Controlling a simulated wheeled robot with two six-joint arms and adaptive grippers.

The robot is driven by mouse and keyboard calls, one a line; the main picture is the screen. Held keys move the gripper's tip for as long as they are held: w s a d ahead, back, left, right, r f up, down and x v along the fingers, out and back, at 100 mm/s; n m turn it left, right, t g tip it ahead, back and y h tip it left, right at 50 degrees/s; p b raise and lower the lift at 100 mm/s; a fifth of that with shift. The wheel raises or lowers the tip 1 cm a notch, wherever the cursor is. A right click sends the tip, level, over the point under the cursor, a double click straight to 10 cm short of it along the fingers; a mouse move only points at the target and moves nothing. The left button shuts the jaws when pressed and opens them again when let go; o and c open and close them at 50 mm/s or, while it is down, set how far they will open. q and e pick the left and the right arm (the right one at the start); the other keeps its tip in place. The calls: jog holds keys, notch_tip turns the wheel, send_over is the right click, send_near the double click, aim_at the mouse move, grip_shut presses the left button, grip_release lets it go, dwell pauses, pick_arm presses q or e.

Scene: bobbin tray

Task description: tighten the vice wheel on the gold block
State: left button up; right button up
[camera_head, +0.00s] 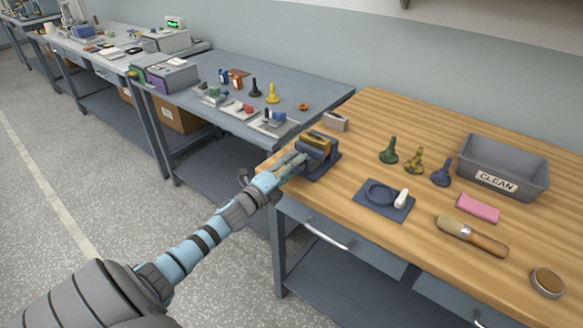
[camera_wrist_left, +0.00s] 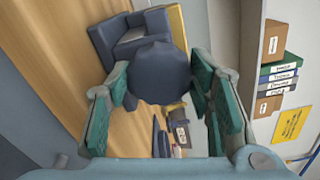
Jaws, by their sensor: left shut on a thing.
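The dark blue vice (camera_head: 326,166) stands at the left end of the wooden bench, with the gold block (camera_head: 317,140) at its top. In the left wrist view, the vice (camera_wrist_left: 110,38) and a strip of the gold block (camera_wrist_left: 179,28) show behind the dark vice wheel (camera_wrist_left: 157,73). My left gripper (camera_head: 296,162) reaches the near side of the vice. It is shut on the wheel, with one finger on each side in the left wrist view (camera_wrist_left: 160,85). In the head view the wheel is mostly hidden by the gripper. My right gripper is out of view.
A grey block (camera_head: 336,122) lies behind the vice. To the right are a dark ring pad (camera_head: 384,199), several bobbin-shaped pieces (camera_head: 414,160), a brush (camera_head: 471,235), a pink cloth (camera_head: 478,208) and a CLEAN tray (camera_head: 503,163). The bench's front edge is below the gripper.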

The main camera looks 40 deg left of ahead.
pick_arm(q)
jog(key=o, duration=1.2)
jog(key=shift+c, duration=0.2)
